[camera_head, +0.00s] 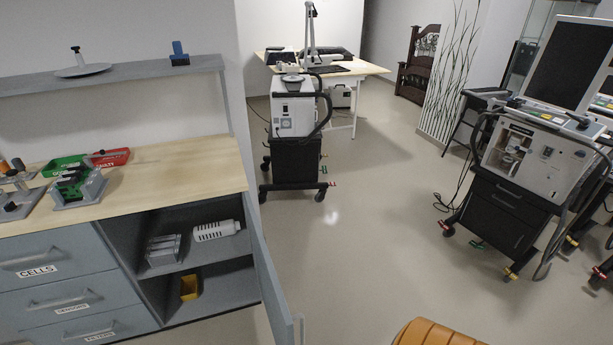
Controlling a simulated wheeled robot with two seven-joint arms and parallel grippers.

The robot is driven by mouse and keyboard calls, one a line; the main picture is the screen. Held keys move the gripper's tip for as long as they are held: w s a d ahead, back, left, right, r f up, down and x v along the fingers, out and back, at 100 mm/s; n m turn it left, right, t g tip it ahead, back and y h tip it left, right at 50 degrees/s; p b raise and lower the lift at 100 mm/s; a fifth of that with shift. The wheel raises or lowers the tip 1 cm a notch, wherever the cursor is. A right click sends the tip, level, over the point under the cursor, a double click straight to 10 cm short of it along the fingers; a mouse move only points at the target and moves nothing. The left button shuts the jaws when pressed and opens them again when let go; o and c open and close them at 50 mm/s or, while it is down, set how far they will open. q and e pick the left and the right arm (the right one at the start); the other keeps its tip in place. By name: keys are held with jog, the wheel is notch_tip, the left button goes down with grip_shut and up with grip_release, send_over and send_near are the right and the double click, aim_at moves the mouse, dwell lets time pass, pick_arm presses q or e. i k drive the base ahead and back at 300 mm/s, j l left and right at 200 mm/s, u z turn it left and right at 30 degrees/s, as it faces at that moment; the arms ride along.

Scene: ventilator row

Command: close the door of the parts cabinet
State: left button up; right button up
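The parts cabinet (120,244) stands at the left, under a light wood worktop. Its grey-blue door (264,275) is hinged at the right side of the open compartment and stands wide open, swung out toward me, seen nearly edge-on. A vertical handle (301,329) shows on the door's outer face near the bottom of the picture. Inside, the upper shelf holds a grey rack (163,249) and a white perforated cylinder (216,230); the lower level holds a yellow bin (189,287). Neither of my grippers is in view.
The worktop (190,165) carries green and red bins and a grey fixture. A ventilator on a wheeled cart (293,120) stands beyond the door, another (527,165) at the right. An orange-brown rounded object (435,333) is at the bottom edge. The floor (370,240) between is clear.

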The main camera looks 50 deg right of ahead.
aim_at(278, 305)
jog(key=k+l, duration=0.1)
jog(key=l, duration=0.55)
jog(key=k+l, duration=0.1)
jog(key=l, duration=1.15)
jog(key=k+j+u, duration=0.2)
jog(key=i+l, duration=0.05)
jog(key=i, duration=0.05)
